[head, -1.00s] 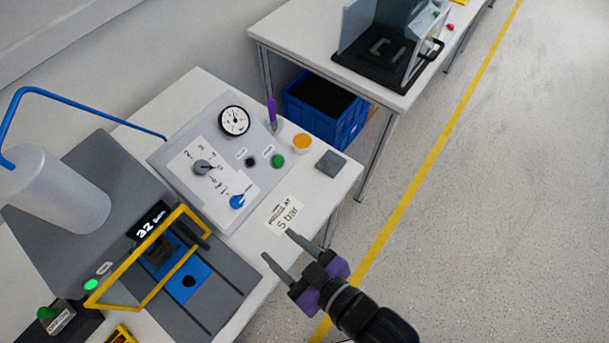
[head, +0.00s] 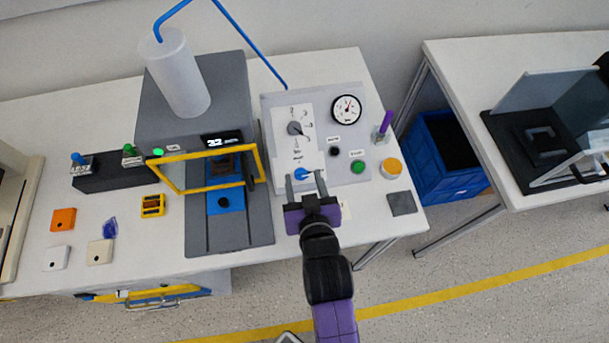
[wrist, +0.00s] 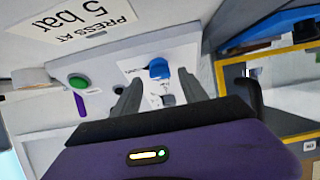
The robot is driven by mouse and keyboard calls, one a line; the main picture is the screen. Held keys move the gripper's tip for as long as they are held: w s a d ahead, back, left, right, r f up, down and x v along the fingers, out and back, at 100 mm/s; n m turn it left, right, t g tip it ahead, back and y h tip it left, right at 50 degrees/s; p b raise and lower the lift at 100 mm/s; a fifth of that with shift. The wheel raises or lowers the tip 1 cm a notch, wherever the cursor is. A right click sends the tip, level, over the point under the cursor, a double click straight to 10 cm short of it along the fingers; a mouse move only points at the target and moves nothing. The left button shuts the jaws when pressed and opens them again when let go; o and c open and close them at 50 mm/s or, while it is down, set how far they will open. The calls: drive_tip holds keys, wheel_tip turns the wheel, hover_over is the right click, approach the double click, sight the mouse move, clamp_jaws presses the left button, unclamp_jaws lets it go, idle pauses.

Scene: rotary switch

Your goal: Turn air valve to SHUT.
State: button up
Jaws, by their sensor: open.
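The grey-white control panel (head: 345,165) stands on the bench and carries a blue knob (head: 301,174) near its front edge, with small print around it that I cannot read. The blue knob also shows in the wrist view (wrist: 159,69). A grey dial knob (head: 294,128) sits behind it, beside a printed scale. My gripper (head: 305,177) is open and empty at the front of the panel. Its two fingers point toward the blue knob, which appears between the fingertips; I cannot tell whether they touch it.
A pressure gauge (head: 346,109), a green button (head: 357,167) and a small black button (head: 335,151) are on the panel. Left stands a press with a yellow guard frame (head: 178,190). An orange-topped pot (head: 391,168) and grey block (head: 402,203) are right.

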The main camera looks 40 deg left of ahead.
drive_tip(key=shift+w+a+f, duration=0.25)
drive_tip(key=shift+w+a, duration=0.1)
drive_tip(key=shift+a, duration=0.15)
clamp_jaws()
